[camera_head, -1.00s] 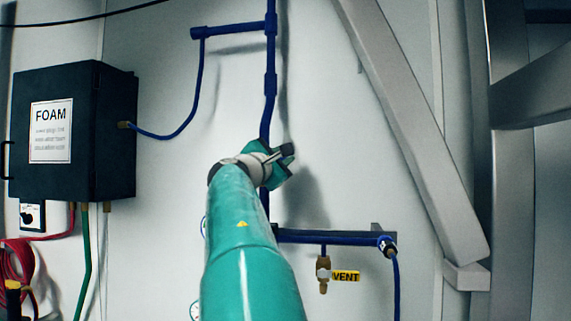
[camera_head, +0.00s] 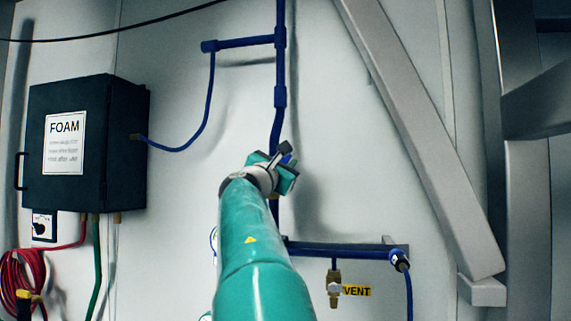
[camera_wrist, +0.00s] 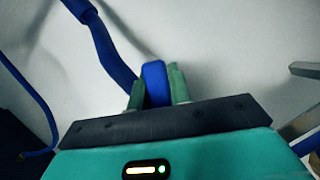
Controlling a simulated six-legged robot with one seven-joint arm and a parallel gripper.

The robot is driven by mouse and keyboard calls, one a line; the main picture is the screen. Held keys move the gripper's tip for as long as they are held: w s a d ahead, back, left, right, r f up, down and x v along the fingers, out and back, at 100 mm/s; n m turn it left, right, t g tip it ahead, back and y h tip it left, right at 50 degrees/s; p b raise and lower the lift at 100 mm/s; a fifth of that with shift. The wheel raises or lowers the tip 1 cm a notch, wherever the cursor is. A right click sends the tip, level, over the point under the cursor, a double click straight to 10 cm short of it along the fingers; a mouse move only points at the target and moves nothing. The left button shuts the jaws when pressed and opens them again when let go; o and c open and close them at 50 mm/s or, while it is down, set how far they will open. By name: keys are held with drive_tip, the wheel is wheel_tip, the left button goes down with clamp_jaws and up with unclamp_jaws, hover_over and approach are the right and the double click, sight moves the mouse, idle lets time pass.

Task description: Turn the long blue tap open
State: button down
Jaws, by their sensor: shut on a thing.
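The long blue tap handle (camera_wrist: 155,82) stands between the two green fingers of my gripper (camera_wrist: 158,90) in the wrist view. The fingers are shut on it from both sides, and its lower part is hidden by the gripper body. In the head view my gripper (camera_head: 284,168) is at the blue vertical pipe, in front of the wall. A small bit of blue shows at the gripper there; the tap's body is hidden behind my gripper and arm.
A black FOAM box (camera_head: 85,145) hangs at the left, with a red hose (camera_head: 22,280) below. A blue horizontal pipe (camera_head: 340,251) with a brass VENT valve (camera_head: 334,288) runs at lower right. A grey diagonal beam (camera_head: 420,140) stands to the right.

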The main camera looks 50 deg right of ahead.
drive_tip(key=c, duration=1.3)
unclamp_jaws()
drive_tip(key=shift+s, duration=0.1)
drive_tip(key=shift+a, duration=0.1)
